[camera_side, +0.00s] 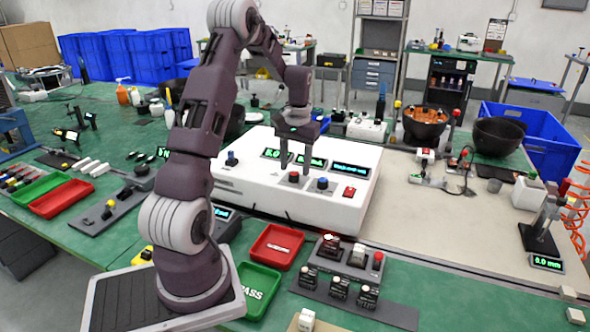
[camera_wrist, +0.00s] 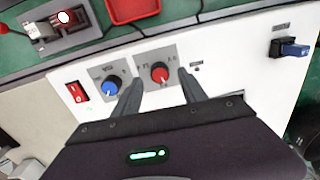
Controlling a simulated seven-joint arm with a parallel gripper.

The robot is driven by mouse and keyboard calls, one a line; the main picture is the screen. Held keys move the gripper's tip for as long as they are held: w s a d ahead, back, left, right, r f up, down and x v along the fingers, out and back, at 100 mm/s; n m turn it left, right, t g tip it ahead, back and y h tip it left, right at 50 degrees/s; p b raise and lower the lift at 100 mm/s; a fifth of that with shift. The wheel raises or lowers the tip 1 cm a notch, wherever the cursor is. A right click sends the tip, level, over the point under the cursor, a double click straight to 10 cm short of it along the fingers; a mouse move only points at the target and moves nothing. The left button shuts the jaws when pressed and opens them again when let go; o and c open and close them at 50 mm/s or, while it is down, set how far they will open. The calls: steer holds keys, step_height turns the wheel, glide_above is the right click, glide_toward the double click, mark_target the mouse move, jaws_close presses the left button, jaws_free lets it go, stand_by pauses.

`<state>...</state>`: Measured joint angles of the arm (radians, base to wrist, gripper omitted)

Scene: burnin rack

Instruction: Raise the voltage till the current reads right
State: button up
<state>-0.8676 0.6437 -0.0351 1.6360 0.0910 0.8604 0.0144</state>
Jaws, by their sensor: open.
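A white supply box (camera_side: 250,185) with a sloped front panel stands on the table. Its panel carries a red knob (camera_side: 294,177), a blue knob (camera_side: 322,183) and a red rocker switch (camera_side: 349,191). Lit displays sit above them; the left display (camera_side: 271,153) and middle display are partly covered by my fingers and too small to read surely. My gripper (camera_wrist: 160,78) is open, pointing down at the panel. In the wrist view its fingertips lie either side of the red knob (camera_wrist: 160,73), apart from it. The blue knob (camera_wrist: 110,88) is left of the left finger.
A blue plug or lever (camera_side: 231,158) stands at the box's left end. In front are a red tray (camera_side: 277,246), a green PASS tray (camera_side: 257,290) and a dark fixture board (camera_side: 385,310). A beige mat (camera_side: 430,218) right of the box is partly clear.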

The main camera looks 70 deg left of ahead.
mark_target(296, 173)
step_height(296, 173, up, 5)
steer(key=shift+w+d+r, duration=0.1)
stand_by(0.3)
steer(key=s+d+r+m+t+y, duration=0.1)
steer(key=d+r+m, duration=0.1)
steer(key=d+r, duration=0.5)
steer(key=d+r+m+t, duration=0.2)
steer(key=d+r, duration=0.2)
steer(key=d, duration=0.8)
steer(key=s+d+m+t+h, duration=0.1)
steer(key=s+d+m+t, duration=0.2)
steer(key=s+d, duration=1.2)
steer(key=shift+s+m, duration=0.15)
steer(key=shift+m, duration=0.75)
steer(key=shift+a, duration=0.1)
